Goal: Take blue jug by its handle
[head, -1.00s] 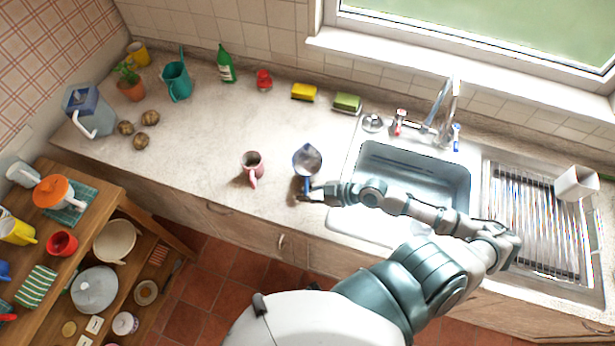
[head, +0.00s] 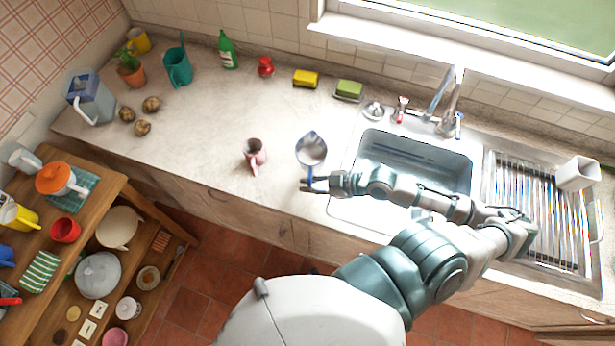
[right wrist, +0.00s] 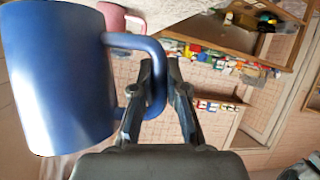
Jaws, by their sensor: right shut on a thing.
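The blue jug (head: 311,148) is upright on the counter, left of the sink, with its handle pointing toward the counter's front edge. In the right wrist view the jug (right wrist: 58,80) fills the left side, and its blue handle (right wrist: 158,72) loops out to the right. My right gripper (head: 310,184) is at the handle; in the right wrist view its fingers (right wrist: 160,75) are shut on the handle. I cannot tell whether the jug is clear of the counter. My left gripper is out of view.
A pink mug (head: 255,153) stands just left of the jug; it also shows behind it in the right wrist view (right wrist: 120,18). The sink (head: 415,155) is to the right. The counter behind the jug is clear up to the yellow sponge (head: 305,78) and green sponge (head: 348,89).

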